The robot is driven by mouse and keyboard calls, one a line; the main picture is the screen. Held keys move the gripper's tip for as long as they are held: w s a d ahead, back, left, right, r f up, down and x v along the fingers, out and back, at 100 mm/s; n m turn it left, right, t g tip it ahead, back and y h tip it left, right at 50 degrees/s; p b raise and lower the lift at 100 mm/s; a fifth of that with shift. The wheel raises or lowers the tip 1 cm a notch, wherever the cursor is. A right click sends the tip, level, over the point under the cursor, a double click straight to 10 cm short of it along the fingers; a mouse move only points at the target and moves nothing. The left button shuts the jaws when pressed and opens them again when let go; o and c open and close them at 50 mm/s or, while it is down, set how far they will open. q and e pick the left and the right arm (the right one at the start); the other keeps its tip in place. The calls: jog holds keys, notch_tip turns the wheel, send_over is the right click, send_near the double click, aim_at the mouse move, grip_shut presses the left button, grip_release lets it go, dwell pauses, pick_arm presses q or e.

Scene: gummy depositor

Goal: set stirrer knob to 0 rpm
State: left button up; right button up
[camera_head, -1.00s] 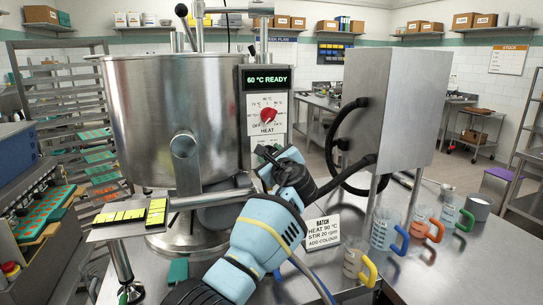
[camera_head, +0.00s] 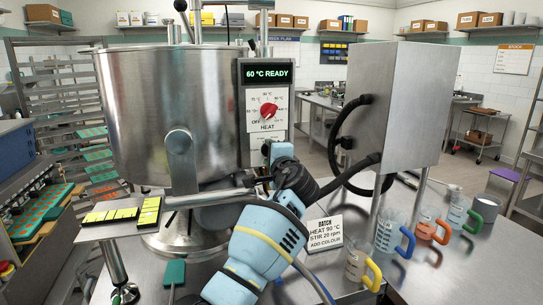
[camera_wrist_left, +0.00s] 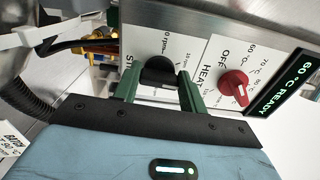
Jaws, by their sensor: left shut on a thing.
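The black stirrer knob (camera_wrist_left: 159,72) sits on a white dial plate in the left wrist view, its rpm scale partly hidden. My left gripper (camera_wrist_left: 157,84) has its green fingers on both sides of the knob and is shut on it. I cannot tell exactly where the knob points. Beside it is the red heat knob (camera_wrist_left: 234,83), which also shows in the head view (camera_head: 268,110) above my left wrist. The stirrer knob is hidden behind my left arm in the head view. My right gripper is not in view.
The display (camera_head: 267,73) reads 60 °C READY. A batch card (camera_head: 324,232) reads "HEAT 90 °C, STIR 20 rpm, ADD COLOUR". Several jugs stand at right.

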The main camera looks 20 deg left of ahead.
pick_arm(q)
jog(key=n+b, duration=0.2)
jog(key=n, duration=0.4)
jog(key=n+b, duration=0.2)
jog(key=n, duration=0.4)
jog(key=n+b, duration=0.3)
jog(key=n, duration=0.3)
jog(key=shift+w+d+f, duration=0.15)
jog(key=shift+d+f, duration=0.1)
jog(key=shift+f, duration=0.1)
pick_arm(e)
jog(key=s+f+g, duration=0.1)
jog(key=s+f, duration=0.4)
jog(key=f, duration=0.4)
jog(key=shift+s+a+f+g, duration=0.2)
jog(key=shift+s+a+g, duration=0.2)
pick_arm(q)
jog(key=shift+n, duration=0.4)
jog(key=shift+r, duration=0.1)
jog(key=o, duration=1)
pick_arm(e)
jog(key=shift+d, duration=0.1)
